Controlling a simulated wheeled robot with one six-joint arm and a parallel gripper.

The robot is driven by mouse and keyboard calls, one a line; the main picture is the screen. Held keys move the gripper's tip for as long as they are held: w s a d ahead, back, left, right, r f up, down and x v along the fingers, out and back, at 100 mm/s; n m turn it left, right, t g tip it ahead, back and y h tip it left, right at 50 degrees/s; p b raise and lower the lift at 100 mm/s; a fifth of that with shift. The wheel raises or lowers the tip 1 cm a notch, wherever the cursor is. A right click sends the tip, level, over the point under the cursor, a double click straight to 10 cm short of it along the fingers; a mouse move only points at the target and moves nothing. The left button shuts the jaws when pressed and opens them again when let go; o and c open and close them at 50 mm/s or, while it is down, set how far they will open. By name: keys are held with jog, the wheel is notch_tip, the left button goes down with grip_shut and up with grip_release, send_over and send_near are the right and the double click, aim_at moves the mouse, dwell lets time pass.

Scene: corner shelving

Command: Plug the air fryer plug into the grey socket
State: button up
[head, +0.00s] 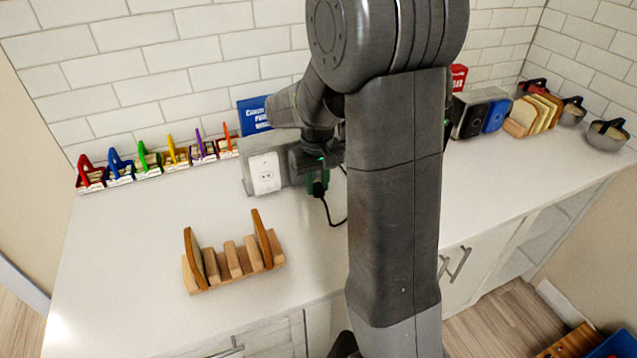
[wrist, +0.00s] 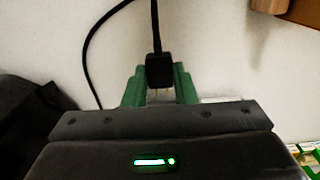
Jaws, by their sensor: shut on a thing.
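My gripper (head: 318,178) has green fingers and is low over the counter, just right of a white socket plate (head: 265,173). The plate is on the front of a grey box (head: 246,180) against the back wall. In the wrist view, the gripper (wrist: 159,82) is shut on a black plug (wrist: 160,68), with pale prongs towards the gripper body. The plug also shows below the gripper in the head view (head: 319,190). Its black cord (head: 329,212) runs down and right behind my arm. My gripper hides the box's right part; I cannot make out a grey socket face.
A wooden rack (head: 232,262) stands on the front of the counter (head: 130,250). Several small coloured holders line the wall at left. A blue box (head: 254,114) stands behind the socket box. A dark appliance (head: 473,117) and bread rack (head: 532,115) are at right.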

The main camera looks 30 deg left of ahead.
jog(key=shift+w+a+p, duration=0.35)
jog(key=shift+w+a, duration=0.45)
jog(key=shift+a, duration=0.2)
jog(key=shift+w+a+p, duration=0.3)
jog(key=shift+w+a, duration=0.45)
jog(key=shift+a, duration=0.2)
jog(key=shift+w+a+p, duration=0.65)
jog(key=shift+w+a, duration=0.15)
jog(key=shift+a, duration=0.2)
dwell(0.8)
jog(key=o, duration=1.1)
jog(key=shift+c, duration=0.2)
jog(key=shift+r, duration=0.1)
notch_tip(320, 180, up, 14)
jog(key=b, duration=0.1)
jog(key=shift+f, duration=0.3)
notch_tip(320, 180, down, 14)
jog(key=shift+r+p, duration=0.2)
jog(key=shift+p, duration=0.3)
jog(key=shift+d, duration=0.1)
